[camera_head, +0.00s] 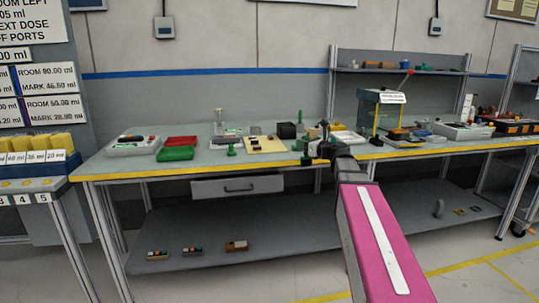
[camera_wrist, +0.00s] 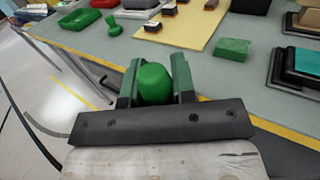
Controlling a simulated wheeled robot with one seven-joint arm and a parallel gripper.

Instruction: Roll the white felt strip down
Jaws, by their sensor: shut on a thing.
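My gripper (camera_head: 318,147) is at the front edge of the workbench, near its middle in the head view. In the wrist view, my gripper (camera_wrist: 155,72) is shut on a rounded green piece (camera_wrist: 153,86), which sits between its two dark green fingers. The lower part of this piece is hidden by the gripper body. I cannot make out the white felt strip for certain in either view.
The workbench (camera_head: 115,166) has a yellow front edge. A green knob (camera_wrist: 114,27), a beige board (camera_wrist: 205,22), a green block (camera_wrist: 232,49) and a dark tray with a teal top (camera_wrist: 300,70) lie beyond my gripper. Bare grey bench separates them.

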